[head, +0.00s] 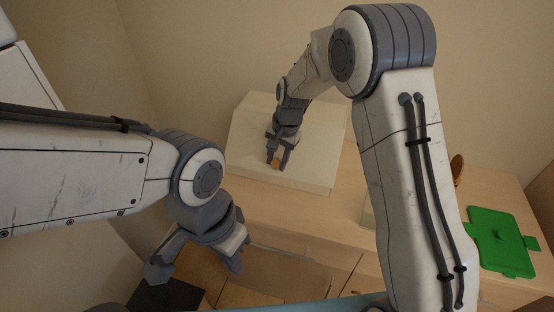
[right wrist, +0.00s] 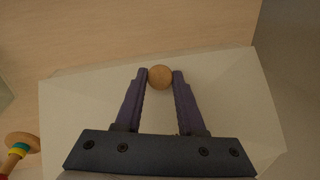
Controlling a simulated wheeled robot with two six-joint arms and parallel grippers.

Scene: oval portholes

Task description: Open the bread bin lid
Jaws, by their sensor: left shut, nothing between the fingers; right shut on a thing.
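The bread bin (head: 247,128) is a cream box with a sloping front, standing on the wooden counter against the wall. Its front lid (head: 308,172) looks down, with no gap that I can make out. A round wooden knob (head: 275,163) sits low on the lid. My right gripper (head: 277,165) is shut on this knob. In the right wrist view the knob (right wrist: 160,77) lies between the two fingertips, with the cream lid (right wrist: 90,100) behind it. My left gripper (head: 236,267) is shut and empty, in front of the counter and well away from the bin.
A wooden toy-like item with coloured bands (right wrist: 20,145) shows in the wrist view.

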